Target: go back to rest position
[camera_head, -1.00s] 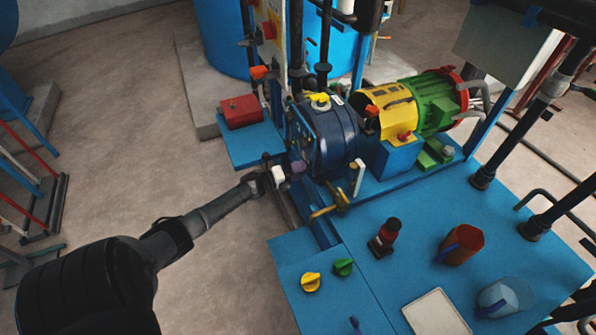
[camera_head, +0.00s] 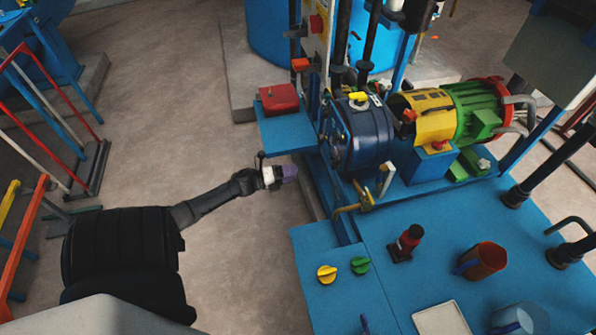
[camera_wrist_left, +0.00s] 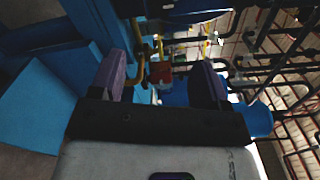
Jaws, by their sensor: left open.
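My left gripper (camera_head: 281,175) is at the end of the dark arm that comes in from the left. It hangs over bare floor, left of the dark blue pump housing (camera_head: 357,135) and apart from it. In the left wrist view my left gripper (camera_wrist_left: 158,80) shows two purple finger pads set wide apart with nothing held between them. The blue bench and its fittings lie beyond the fingers. My right gripper is not in either view.
A red box (camera_head: 279,98) sits on a blue ledge. Red railings stand at left. Floor around the arm is clear.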

